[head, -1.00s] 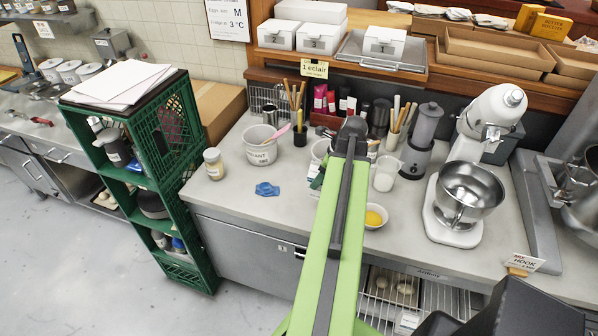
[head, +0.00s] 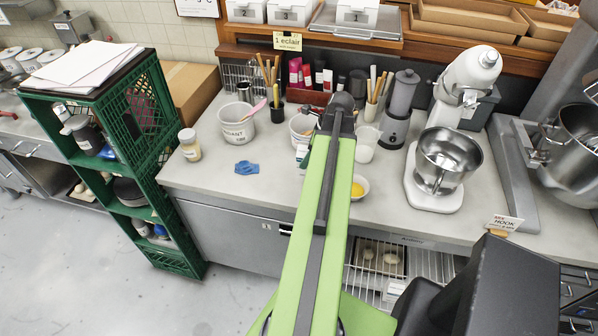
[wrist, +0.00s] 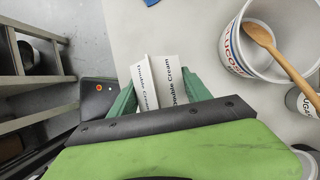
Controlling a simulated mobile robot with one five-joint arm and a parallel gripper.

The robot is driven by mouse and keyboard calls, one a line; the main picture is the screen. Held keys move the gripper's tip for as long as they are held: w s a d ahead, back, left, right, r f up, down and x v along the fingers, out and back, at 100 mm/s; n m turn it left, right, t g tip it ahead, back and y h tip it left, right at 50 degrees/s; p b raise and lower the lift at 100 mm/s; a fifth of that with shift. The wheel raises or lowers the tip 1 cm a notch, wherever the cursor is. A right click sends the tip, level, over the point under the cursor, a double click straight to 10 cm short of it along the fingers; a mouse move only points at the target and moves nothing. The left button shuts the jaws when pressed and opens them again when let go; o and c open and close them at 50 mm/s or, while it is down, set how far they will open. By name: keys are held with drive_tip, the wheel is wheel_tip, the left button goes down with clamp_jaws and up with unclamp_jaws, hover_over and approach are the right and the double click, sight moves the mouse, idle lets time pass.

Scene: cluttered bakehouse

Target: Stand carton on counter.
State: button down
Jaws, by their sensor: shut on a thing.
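The carton (wrist: 172,82) is white with dark "Double Cream" lettering on two faces. In the wrist view it sits between the green fingers of my gripper (wrist: 162,93), which is shut on it. In the head view my arm hides most of the gripper and carton, with only a small white and green patch showing beside the arm. The grey counter (head: 215,178) runs beneath the arm and also shows in the wrist view (wrist: 195,25). I cannot tell whether the carton touches the counter.
A white tub (head: 237,132) with a pink spatula, a jar (head: 190,148) and a blue cloth (head: 247,168) stand left of my arm. A yolk bowl (head: 359,190) and mixer (head: 437,195) stand right. A green crate shelf (head: 108,180) borders the counter. Bare counter shows front left.

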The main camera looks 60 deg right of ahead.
drive_tip(key=shift+w+a+f, duration=0.2)
drive_tip(key=shift+w+f, duration=0.1)
drive_tip(key=shift+w, duration=0.2)
drive_tip(key=shift+w+a+f, duration=0.15)
drive_tip(key=shift+w+f, duration=0.15)
drive_tip(key=shift+w, duration=0.2)
wheel_tip(320, 180, down, 4)
drive_tip(key=b, duration=0.4)
drive_tip(key=shift+f+b, duration=0.2)
drive_tip(key=shift+b, duration=0.2)
drive_tip(key=shift+r, duration=0.25)
drive_tip(key=shift+f, duration=0.15)
drive_tip(key=shift+c, duration=2.4)
unclamp_jaws()
